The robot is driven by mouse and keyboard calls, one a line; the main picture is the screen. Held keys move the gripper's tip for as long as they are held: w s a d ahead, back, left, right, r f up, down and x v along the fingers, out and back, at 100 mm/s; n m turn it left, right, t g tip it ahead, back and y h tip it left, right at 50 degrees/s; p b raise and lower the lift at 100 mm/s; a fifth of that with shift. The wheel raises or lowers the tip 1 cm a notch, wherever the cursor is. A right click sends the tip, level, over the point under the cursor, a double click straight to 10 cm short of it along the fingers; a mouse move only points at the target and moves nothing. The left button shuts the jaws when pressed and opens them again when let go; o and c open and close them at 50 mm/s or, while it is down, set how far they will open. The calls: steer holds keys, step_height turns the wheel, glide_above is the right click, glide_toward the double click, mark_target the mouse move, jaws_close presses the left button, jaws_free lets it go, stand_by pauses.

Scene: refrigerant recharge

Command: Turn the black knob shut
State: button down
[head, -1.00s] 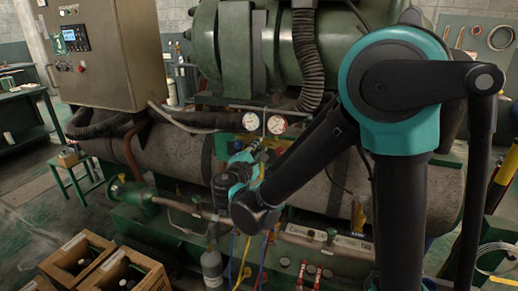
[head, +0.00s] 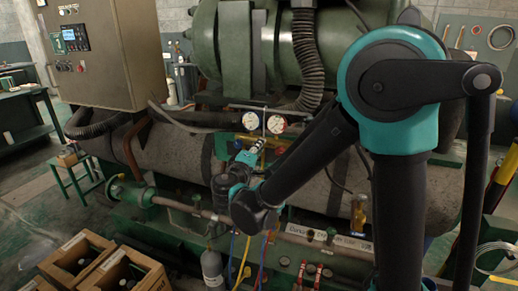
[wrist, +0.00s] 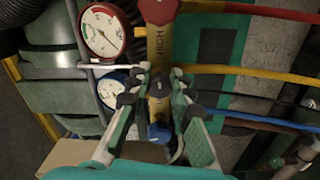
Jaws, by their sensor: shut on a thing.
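The gauge manifold shows in the wrist view with a yellow body, a "HIGH" label and a red knob (wrist: 158,10) at the top. A blue knob (wrist: 158,132) shows lower down, between my fingers. My gripper (wrist: 160,80) is over the middle of the manifold, its fingers shut on the black knob (wrist: 157,90). The fingers hide most of this knob, so its turned position cannot be read. In the head view my gripper (head: 243,157) is at the manifold, just below the two gauges.
A red-rimmed gauge (wrist: 102,30) and a blue-rimmed gauge (wrist: 112,88) sit close to the left finger. Yellow, red, black and blue hoses run off to the right. Wooden crates (head: 112,270) stand on the floor at left. A grey cylinder (head: 212,268) stands below the arm.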

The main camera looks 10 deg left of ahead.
steer(key=shift+f, duration=0.1)
stand_by(0.4)
steer(key=c, duration=1.3)
jaws_free()
steer(key=shift+s, duration=0.1)
steer(key=s, duration=0.4)
steer(key=s+a, duration=0.1)
steer(key=s, duration=0.6)
steer(key=shift+s+a, duration=0.35)
steer(key=shift+s, duration=0.05)
